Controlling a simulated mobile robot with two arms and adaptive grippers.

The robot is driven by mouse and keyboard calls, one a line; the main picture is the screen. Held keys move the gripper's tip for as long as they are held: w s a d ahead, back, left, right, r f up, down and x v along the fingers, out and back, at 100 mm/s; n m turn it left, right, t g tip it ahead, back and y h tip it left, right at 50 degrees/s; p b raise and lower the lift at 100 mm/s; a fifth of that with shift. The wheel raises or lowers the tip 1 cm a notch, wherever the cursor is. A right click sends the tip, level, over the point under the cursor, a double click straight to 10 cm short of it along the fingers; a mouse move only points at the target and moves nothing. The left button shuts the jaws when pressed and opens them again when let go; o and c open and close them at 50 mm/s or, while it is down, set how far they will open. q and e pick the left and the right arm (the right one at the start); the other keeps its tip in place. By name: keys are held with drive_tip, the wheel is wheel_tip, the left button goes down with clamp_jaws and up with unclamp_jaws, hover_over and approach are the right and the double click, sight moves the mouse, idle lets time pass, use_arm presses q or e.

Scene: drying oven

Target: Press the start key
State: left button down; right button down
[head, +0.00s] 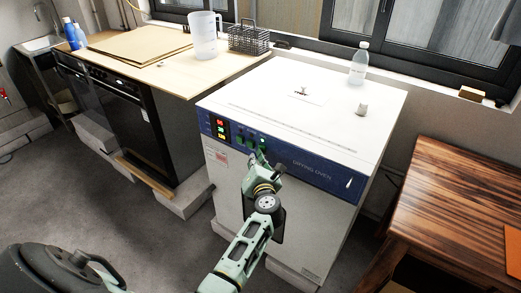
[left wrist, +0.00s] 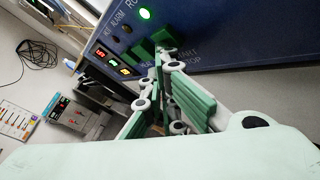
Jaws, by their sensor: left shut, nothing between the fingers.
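The drying oven (head: 290,115) is a white box with a blue control panel (head: 325,180) along its upper front. In the left wrist view the panel (left wrist: 220,30) carries green keys (left wrist: 161,36) and, near them, partly covered "START" and "STOP" lettering. I cannot tell for sure which key is the start key. My left gripper (head: 258,156) is in front of the panel, below the lit display. Its fingers are shut and empty, and the tips (left wrist: 165,55) are close by the green keys. Whether they touch the panel is unclear. My right gripper is not in view.
A green lamp (left wrist: 145,13) glows on the panel beside a lit numeric display (head: 221,129). A wooden table (head: 450,215) is at right, a counter with a jug (head: 204,37) at left.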

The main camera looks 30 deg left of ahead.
use_arm(q)
drive_tip(key=shift+s+p, duration=0.35)
drive_tip(key=shift+s, duration=0.55)
drive_tip(key=shift+s, duration=0.1)
drive_tip(key=s, duration=0.1)
drive_tip(key=s+p, duration=0.1)
drive_tip(key=s, duration=0.1)
drive_tip(key=s+p, duration=0.1)
drive_tip(key=shift+s+a, duration=0.25)
drive_tip(key=shift+s, duration=0.15)
